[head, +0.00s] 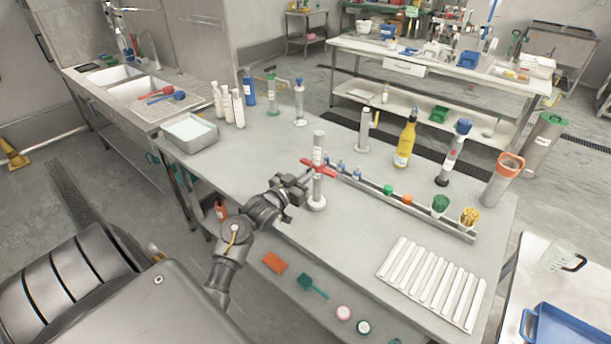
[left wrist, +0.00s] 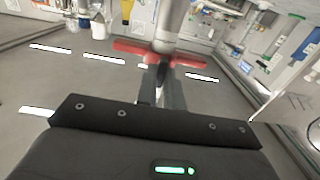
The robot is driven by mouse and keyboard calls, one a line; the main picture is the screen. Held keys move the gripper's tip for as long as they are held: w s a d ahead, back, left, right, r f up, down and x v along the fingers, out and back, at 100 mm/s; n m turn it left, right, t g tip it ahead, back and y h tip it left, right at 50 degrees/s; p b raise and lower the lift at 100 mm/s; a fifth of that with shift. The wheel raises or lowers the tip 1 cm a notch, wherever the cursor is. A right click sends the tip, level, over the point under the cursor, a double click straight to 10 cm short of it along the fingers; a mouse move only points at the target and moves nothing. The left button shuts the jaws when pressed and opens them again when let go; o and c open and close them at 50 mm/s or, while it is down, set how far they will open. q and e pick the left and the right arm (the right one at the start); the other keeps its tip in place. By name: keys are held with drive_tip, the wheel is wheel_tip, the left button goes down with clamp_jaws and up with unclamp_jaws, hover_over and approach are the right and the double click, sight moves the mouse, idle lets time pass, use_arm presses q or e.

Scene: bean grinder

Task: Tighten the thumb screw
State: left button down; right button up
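The thumb screw (head: 330,171) is the red winged piece on an upright grey post (head: 319,147) standing on the table, between a light upper tube and a round base. In the left wrist view the red wings (left wrist: 130,46) spread to both sides below the grey tube (left wrist: 172,20). My left gripper (head: 304,180) is at the post from the near left, its fingertips (left wrist: 160,68) at the middle of the red piece. The fingers are close together with a narrow gap. I cannot tell whether they press on the screw. My right gripper is out of view.
A long rack (head: 400,200) with small coloured items runs just right of the post. A yellow bottle (head: 405,145) and a grey stand (head: 363,132) are behind it. White strips (head: 432,283) lie front right. The table (head: 250,160) is clear left of the post.

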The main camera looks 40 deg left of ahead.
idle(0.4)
use_arm(q)
drive_tip(key=shift+d+f+m+b, duration=0.15)
drive_tip(key=shift+m+b, duration=1.15)
drive_tip(key=shift+m, duration=3.1)
drive_tip(key=shift+d+f+m+b, duration=0.1)
drive_tip(key=shift+m+b, duration=1.15)
drive_tip(key=shift+m, duration=3.15)
drive_tip(key=shift+a, duration=0.1)
drive_tip(key=c, duration=1.5)
unclamp_jaws()
drive_tip(key=shift+s, duration=0.1)
